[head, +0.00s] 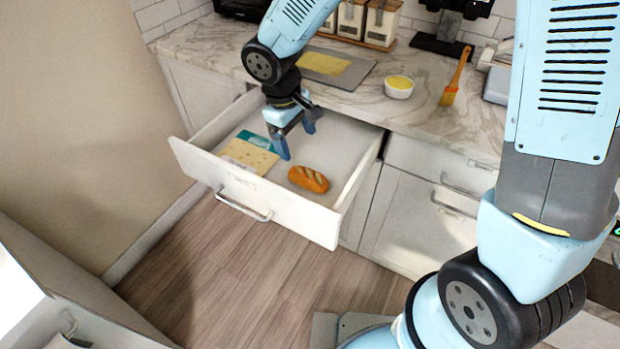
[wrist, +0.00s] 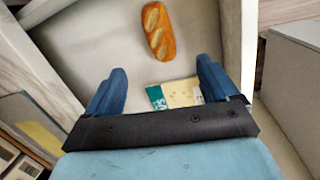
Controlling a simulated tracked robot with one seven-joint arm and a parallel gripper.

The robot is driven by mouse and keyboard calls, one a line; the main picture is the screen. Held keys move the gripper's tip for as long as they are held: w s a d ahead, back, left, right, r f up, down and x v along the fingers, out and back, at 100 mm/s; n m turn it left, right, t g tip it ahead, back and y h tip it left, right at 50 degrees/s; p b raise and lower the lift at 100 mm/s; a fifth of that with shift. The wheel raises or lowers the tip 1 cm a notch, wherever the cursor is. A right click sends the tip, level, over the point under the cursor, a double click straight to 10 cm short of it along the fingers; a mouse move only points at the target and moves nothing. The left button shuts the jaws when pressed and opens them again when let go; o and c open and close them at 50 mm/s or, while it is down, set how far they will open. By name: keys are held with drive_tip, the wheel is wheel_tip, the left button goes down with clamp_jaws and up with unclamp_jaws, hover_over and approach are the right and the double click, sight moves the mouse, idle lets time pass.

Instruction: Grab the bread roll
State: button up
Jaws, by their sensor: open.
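The bread roll (head: 308,179) is a brown oblong loaf with pale scored patches. It lies on the floor of the open white drawer (head: 228,188), near its front right part. It also shows in the wrist view (wrist: 158,30), at the top and ahead of the fingers. My gripper (head: 298,141) is over the drawer, behind and slightly left of the roll in the head view. In the wrist view my gripper (wrist: 160,85) has its two blue fingers spread wide with nothing between them. The roll is apart from both fingers.
A cheese packet (head: 249,152) lies in the drawer's left part, and also shows in the wrist view (wrist: 178,93). Drawer walls rise around both items. On the marble counter (head: 430,115) stand a yellow-filled bowl (head: 399,87), a brush (head: 456,78) and a grey board (head: 350,75).

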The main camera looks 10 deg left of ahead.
sight(306, 173)
drive_tip(key=f, duration=0.4)
drive_tip(key=d+f, duration=0.1)
drive_tip(key=f, duration=0.4)
drive_tip(key=w+d+f, duration=0.1)
drive_tip(key=f, duration=0.3)
drive_tip(key=shift+f, duration=0.3)
drive_tip(key=shift+c, duration=0.4)
drive_tip(key=c, duration=1.1)
drive_tip(key=shift+r, duration=0.15)
